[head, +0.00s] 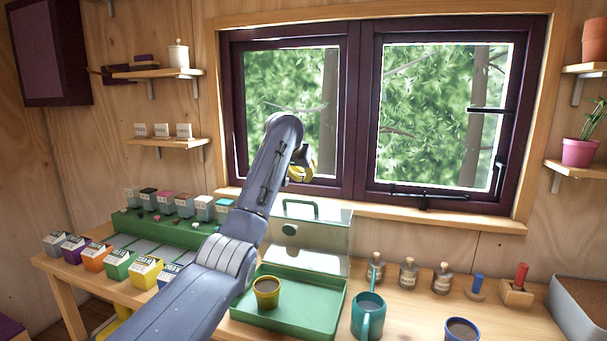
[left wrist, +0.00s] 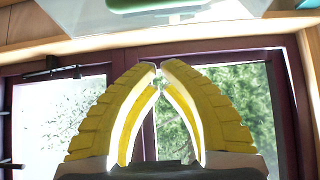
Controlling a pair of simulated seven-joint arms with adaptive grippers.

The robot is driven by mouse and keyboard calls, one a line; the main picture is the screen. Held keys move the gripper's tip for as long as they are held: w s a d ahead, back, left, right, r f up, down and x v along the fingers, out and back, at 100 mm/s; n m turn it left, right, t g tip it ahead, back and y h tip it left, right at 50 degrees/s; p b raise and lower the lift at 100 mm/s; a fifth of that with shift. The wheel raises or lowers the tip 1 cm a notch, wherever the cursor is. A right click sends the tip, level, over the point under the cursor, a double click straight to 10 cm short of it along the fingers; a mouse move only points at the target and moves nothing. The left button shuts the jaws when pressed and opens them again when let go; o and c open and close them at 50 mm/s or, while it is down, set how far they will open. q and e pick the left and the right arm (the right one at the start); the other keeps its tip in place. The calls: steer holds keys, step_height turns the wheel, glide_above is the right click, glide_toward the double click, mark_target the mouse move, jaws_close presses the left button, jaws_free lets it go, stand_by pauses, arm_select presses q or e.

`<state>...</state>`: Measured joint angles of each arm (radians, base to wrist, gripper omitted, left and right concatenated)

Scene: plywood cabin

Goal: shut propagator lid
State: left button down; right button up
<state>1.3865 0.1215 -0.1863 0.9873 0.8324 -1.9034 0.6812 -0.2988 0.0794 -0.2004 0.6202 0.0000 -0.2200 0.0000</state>
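The propagator has a green tray (head: 318,318) on the bench and a clear lid (head: 318,236). A pale clear panel, likely the lid (left wrist: 160,32), crosses the top of that view. My left forearm hides part of the lid's left side. My right gripper is not seen.
A yellow pot (head: 266,293) with soil stands in the tray. A teal watering can (head: 368,316) and a blue-rimmed pot (head: 461,330) stand right of it. Several bottles (head: 409,274) line the back. Seed boxes (head: 146,272) fill the left. The window (head: 370,115) is behind.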

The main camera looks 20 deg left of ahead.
mark_target(304, 210)
arm_select(q)
steer(key=x, duration=0.6)
steer(key=shift+s+f, duration=0.3)
steer(key=shift+s, duration=0.3)
steer(key=shift+s+f, duration=0.25)
steer(key=shift+s, duration=0.35)
steer(key=shift+s+f, duration=0.3)
steer(key=shift+s, duration=0.25)
steer(key=shift+s, duration=0.15)
